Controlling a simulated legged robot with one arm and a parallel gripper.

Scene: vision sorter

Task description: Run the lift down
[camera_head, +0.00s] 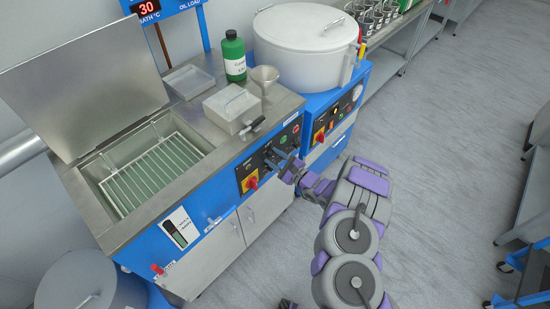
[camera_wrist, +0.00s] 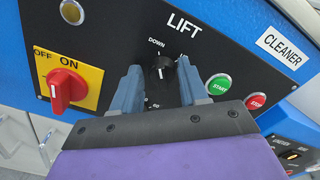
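The black LIFT knob (camera_wrist: 163,66) is on the dark control panel, with the DOWN label (camera_wrist: 157,43) above it and a second, partly hidden label at its right. I cannot clearly tell which label its pointer faces. My gripper (camera_wrist: 158,75) is open, with one blue-grey finger on each side of the knob and gaps between them. In the head view my gripper (camera_head: 277,160) is at the front panel of the blue washer, and it hides the knob. The wire basket (camera_head: 152,172) sits inside the open tank (camera_head: 100,170).
A red ON/OFF switch (camera_wrist: 67,89) is left of the knob; a green START button (camera_wrist: 219,84) and red STOP button (camera_wrist: 256,101) are right.

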